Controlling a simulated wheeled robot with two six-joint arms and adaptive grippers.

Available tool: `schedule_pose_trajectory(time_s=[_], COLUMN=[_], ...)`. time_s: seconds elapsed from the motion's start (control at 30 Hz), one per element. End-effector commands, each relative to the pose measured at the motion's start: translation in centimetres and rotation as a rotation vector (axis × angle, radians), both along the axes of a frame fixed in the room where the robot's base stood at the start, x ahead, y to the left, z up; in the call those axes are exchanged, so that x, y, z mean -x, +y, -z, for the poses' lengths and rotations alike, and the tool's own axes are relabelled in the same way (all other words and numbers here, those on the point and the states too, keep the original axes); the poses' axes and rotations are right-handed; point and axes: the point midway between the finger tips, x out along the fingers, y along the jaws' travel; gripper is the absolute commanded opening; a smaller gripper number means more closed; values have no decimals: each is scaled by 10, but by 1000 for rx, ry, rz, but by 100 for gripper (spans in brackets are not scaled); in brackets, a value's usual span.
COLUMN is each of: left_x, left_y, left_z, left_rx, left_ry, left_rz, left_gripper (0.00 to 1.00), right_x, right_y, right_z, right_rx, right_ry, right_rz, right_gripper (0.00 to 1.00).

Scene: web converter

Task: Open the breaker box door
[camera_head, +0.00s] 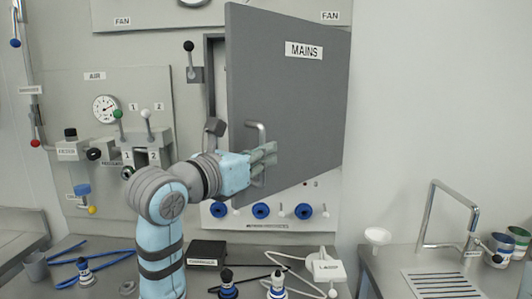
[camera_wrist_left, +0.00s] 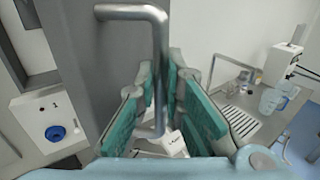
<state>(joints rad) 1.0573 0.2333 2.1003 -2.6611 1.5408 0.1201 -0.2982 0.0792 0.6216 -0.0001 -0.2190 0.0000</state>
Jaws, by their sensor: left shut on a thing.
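The breaker box door (camera_head: 285,85) is a grey panel with a MAINS label. It stands partly open, its left edge swung out toward me and its right edge near the wall panel. A strip of the box (camera_head: 217,85) shows to its left. The door's metal bar handle (camera_head: 262,128) is upright. My left gripper (camera_head: 268,158) is shut on this handle. In the left wrist view, the handle (camera_wrist_left: 160,50) passes between the green-padded fingers (camera_wrist_left: 163,105). Most of the box interior is hidden behind the door. My right gripper is not in view.
Blue knobs (camera_head: 261,211) line the panel below the door. A black-knobbed lever (camera_head: 190,60) stands left of the box. The bench below holds a black box (camera_head: 207,252), a white device (camera_head: 325,264) and cables. A sink tap (camera_head: 445,210) is at right.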

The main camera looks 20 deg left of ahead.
Motion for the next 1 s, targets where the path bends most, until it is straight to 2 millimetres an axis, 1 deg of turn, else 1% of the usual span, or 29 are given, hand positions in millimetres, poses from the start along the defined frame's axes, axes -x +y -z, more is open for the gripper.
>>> schedule_pose_trajectory(time_s=[0.43,0.47,0.5,0.57,0.87,0.97,1.0], left_x=[2,2,2,2,2,11,17], left_y=[0,0,0,0,0,3,5], left_z=[1,1,1,1,0,0,0], left_rx=[-2,-2,-2,-2,0,0,-3], left_ry=[3,3,3,2,1,-2,-2], left_rz=[-8,-8,-8,-8,-7,-8,-9], left_gripper=[0,13,20,29,30,30,30], right_x=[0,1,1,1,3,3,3], right_y=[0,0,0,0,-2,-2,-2], right_z=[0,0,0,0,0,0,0], right_rx=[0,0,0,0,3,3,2], right_ry=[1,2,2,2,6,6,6], right_rz=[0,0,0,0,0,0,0], right_gripper=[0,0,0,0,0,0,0])
